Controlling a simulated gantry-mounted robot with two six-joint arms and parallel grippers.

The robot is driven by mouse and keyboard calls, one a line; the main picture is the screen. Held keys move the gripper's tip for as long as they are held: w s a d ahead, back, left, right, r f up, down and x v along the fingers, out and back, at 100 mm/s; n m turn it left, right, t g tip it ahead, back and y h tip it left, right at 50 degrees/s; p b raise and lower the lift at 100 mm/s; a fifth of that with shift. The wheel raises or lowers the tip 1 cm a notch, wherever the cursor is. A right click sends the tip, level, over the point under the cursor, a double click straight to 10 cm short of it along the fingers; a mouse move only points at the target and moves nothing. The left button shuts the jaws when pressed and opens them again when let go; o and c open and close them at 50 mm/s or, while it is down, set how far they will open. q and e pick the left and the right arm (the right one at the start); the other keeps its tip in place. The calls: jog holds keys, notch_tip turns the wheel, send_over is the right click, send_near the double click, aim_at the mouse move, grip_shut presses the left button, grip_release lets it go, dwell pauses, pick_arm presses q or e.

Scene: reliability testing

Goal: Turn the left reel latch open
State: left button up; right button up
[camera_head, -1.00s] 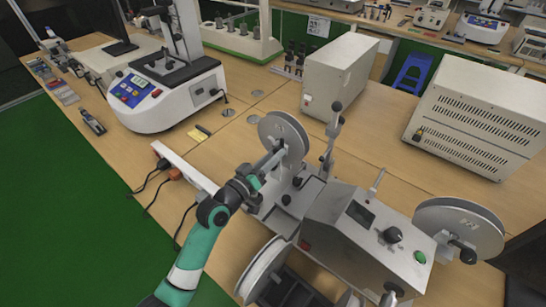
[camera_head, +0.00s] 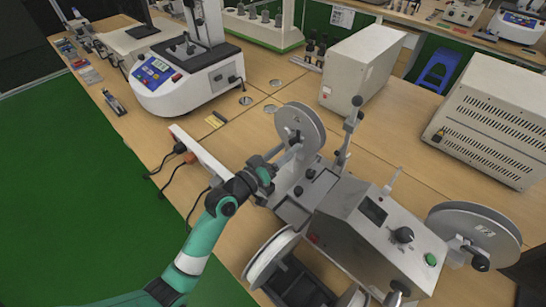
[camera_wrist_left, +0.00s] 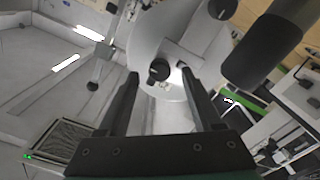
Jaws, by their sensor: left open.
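The left reel is a grey disc (camera_head: 312,122) standing upright at the left end of the grey taping machine (camera_head: 375,235). It fills the upper middle of the left wrist view (camera_wrist_left: 150,40). A small black latch knob (camera_wrist_left: 158,71) sits at its hub. My left gripper (camera_head: 281,160) is at the hub side of this reel. In the left wrist view, its two dark fingers (camera_wrist_left: 160,78) are apart, with the knob showing between their tips. I cannot tell whether they touch it. My right gripper is not in view.
A second reel (camera_head: 475,235) stands at the machine's right end, and another (camera_head: 270,258) at its front. A white power strip (camera_head: 200,155) with cables lies left of the machine. A beige box (camera_head: 360,70) stands behind.

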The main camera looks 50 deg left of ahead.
pick_arm(q)
jog(key=s+d+p, duration=0.1)
jog(key=s, duration=0.9)
jog(key=shift+d, duration=0.1)
